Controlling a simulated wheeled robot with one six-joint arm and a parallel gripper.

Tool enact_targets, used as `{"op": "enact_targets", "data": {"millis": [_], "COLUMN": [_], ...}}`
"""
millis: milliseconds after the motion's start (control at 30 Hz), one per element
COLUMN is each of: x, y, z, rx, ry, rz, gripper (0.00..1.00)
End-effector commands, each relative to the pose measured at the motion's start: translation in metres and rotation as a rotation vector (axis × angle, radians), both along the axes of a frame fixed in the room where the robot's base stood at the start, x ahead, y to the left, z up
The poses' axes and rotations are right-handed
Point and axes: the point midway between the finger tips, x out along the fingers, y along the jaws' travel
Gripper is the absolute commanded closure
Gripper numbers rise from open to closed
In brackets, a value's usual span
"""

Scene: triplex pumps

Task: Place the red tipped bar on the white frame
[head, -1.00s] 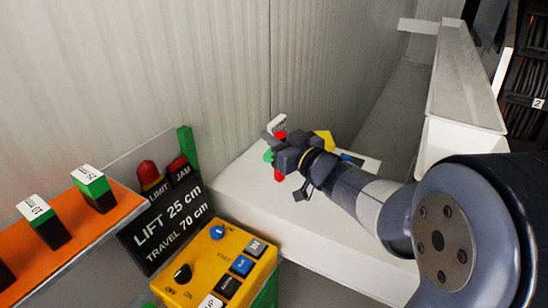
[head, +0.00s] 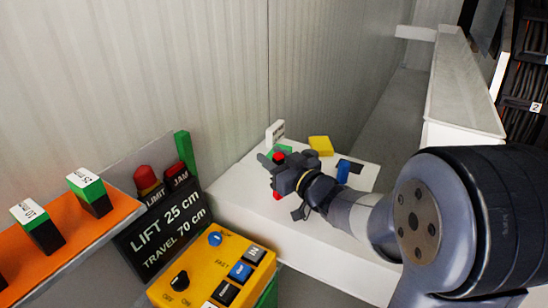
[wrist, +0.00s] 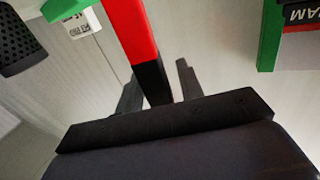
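The red tipped bar (head: 277,196) is at my gripper (head: 272,170) in the head view, with red showing above and below the fingers. The gripper is over the left part of a white bench (head: 300,228). A white upright plate (head: 275,132) with dark print stands behind the gripper, beside a green piece (head: 285,150). I cannot tell which white part is the frame.
A yellow block (head: 320,146) and a blue block (head: 343,172) are on the bench to the right. A yellow control box (head: 205,275), a black sign (head: 165,230) and an orange shelf (head: 75,232) stand at left. The bench front is clear.

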Motion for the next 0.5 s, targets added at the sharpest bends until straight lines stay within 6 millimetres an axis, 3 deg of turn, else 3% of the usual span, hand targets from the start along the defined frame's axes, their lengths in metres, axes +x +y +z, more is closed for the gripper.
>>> {"op": "enact_targets", "data": {"millis": [367, 500], "x": [0.0, -0.016], "y": [0.0, -0.013], "z": [0.005, 0.003], "rx": [0.0, 0.001], "ry": [0.0, -0.001], "rz": [0.0, -0.004], "gripper": [0.6, 0.6]}}
